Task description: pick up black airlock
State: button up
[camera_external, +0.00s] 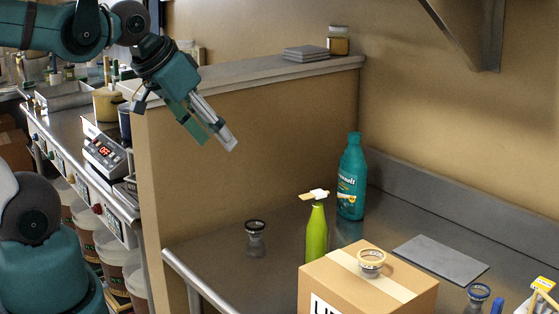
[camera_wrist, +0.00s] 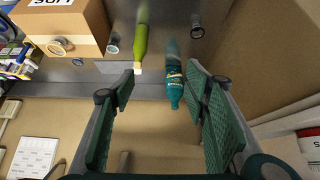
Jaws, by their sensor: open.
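The black airlock (camera_external: 255,240), a small clear piece with a black ring on top, stands upright on the metal counter, left of the green bottle. It also shows small near the top of the wrist view (camera_wrist: 197,31), right of the teal bottle. My gripper (camera_external: 216,143) is open and empty, high above the counter and up and left of the airlock, in front of the tan partition. In the wrist view the spread fingers (camera_wrist: 161,90) frame the lower middle, with nothing between them; the airlock lies beyond the fingertips.
A green bottle (camera_external: 317,234) and a teal bottle (camera_external: 351,178) stand right of the airlock. A cardboard box (camera_external: 345,290) at the front carries a cream-ringed airlock (camera_external: 371,262). A blue-ringed airlock (camera_external: 478,296) stands at right. The partition (camera_external: 250,130) borders the counter; the counter around the black airlock is clear.

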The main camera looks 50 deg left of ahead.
jog(key=n+g+b, duration=0.6)
jog(key=n+g, duration=0.1)
jog(key=n, duration=1.4)
send_over(255, 232)
jog(key=w+a, duration=0.1)
notch_tip(255, 232, down, 26)
jog(key=shift+w+a+f+n, duration=0.2)
jog(key=shift+a+f+n, duration=0.25)
jog(key=shift+f+n, duration=0.2)
jog(key=shift+f, duration=0.1)
jog(key=shift+f, duration=1.25)
jog(key=shift+f, duration=0.15)
